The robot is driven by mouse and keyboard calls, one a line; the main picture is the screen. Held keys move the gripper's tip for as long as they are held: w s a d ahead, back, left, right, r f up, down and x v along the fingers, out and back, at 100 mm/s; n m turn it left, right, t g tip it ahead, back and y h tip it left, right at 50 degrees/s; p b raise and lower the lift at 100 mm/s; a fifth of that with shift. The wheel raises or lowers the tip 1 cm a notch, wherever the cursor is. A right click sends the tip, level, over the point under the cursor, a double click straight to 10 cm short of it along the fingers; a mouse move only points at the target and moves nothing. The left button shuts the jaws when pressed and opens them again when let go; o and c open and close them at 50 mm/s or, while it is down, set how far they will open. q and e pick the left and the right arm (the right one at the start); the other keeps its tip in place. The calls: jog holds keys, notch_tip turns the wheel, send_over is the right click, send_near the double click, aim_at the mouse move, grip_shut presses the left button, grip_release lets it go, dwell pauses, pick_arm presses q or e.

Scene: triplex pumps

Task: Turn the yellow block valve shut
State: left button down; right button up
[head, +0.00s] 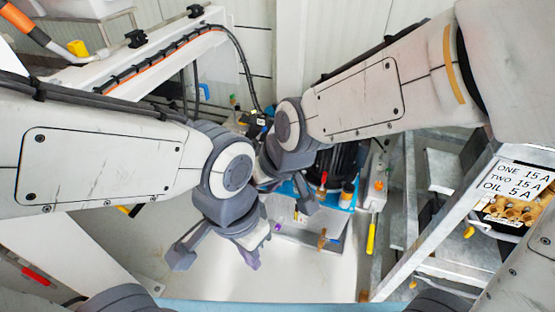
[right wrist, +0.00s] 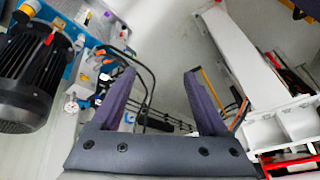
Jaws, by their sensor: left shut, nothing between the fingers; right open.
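A yellow lever handle (head: 371,234) hangs nearly straight down at the right side of the pump bench in the head view; it looks like the block valve's handle, though its valve body is hard to make out. My left gripper (head: 250,256) is shut and empty over the pale floor, left of the bench and well apart from the yellow handle. My right gripper (head: 287,192) is over the bench, left of the yellow handle, partly hidden by its own wrist. In the right wrist view (right wrist: 161,95) its fingers are spread, with nothing held between them.
A dark finned motor (right wrist: 37,65) stands on the blue bench, close to my right arm. A small brass fitting (head: 322,239) sits at the bench front. A metal frame with a sign (head: 516,185) stands at the right. Pale floor is free below the bench.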

jog(key=w+a+f+m+t+b, duration=0.2)
jog(key=w+a+f+t+b, duration=0.2)
jog(key=w+f+b, duration=0.65)
jog(key=w+a+f+m+t+b, duration=0.25)
jog(key=w+f+t+b, duration=0.3)
jog(key=w, duration=0.95)
jog(key=w+d+f+m+t+h+b, duration=0.25)
jog(key=w+d+f+h+b, duration=0.2)
jog(key=f+b, duration=0.35)
jog(key=w+d+f+m+t+h+b, duration=0.25)
jog(key=w+f+h+b, duration=0.25)
jog(key=f, duration=0.4)
pick_arm(q)
notch_tip(320, 180, down, 36)
jog(key=b, duration=0.4)
jog(key=shift+f, duration=0.15)
pick_arm(e)
jog(key=x, duration=1.1)
jog(key=shift+d+f, duration=0.15)
jog(key=shift+d, duration=0.25)
pick_arm(q)
jog(key=shift+d, duration=0.1)
pick_arm(e)
jog(key=shift+s+g, duration=0.1)
jog(key=shift+g, duration=0.15)
grip_shut()
